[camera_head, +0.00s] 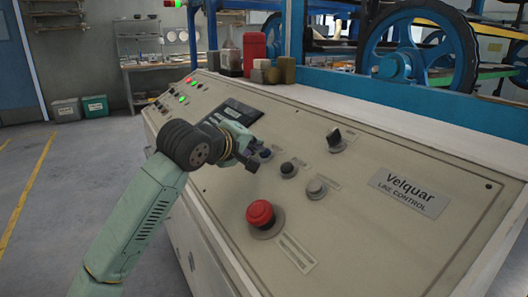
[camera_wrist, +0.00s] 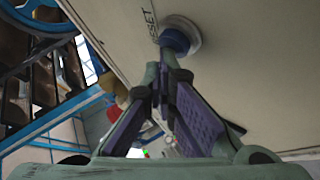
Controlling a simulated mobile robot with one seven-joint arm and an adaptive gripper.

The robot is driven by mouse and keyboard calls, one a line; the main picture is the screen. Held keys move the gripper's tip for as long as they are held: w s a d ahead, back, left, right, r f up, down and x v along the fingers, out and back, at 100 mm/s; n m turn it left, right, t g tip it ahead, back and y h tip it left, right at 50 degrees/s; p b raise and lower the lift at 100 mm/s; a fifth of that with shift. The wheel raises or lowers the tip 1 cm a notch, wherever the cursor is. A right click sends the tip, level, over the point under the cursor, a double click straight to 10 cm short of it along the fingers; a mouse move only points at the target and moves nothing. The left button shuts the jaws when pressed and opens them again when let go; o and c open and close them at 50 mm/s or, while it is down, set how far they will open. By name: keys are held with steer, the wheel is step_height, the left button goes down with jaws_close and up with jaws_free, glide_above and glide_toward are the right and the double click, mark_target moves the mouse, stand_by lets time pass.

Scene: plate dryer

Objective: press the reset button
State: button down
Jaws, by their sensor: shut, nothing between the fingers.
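The reset button is a round blue knob (camera_wrist: 175,40) in a pale ring, with the word RESET printed beside it in the wrist view. In the head view the blue button (camera_head: 265,153) shows just past my fingertips, partly hidden by them. My gripper (camera_head: 256,162) is shut and empty over the sloped control panel (camera_head: 360,215). In the wrist view the fingertips of my gripper (camera_wrist: 166,75) point at the button and lie right by its lower edge. I cannot tell whether they touch it.
A black button (camera_head: 288,168), a grey button (camera_head: 316,187), a black rotary switch (camera_head: 335,140) and a big red mushroom button (camera_head: 261,213) sit nearby on the panel. A dark display (camera_head: 240,112) lies behind my gripper. Jars and a red canister (camera_head: 254,52) stand on the panel's back ledge.

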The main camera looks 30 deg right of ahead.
steer(key=shift+a+r, duration=0.3)
steer(key=shift+r, duration=0.2)
steer(key=shift+r, duration=0.1)
steer(key=shift+w+a+r+p, duration=0.1)
steer(key=shift+a+r+p, duration=0.5)
steer(key=shift+r, duration=0.45)
steer(key=shift+a+r+p, duration=0.35)
steer(key=shift+a+r, duration=0.3)
steer(key=shift+r, duration=0.4)
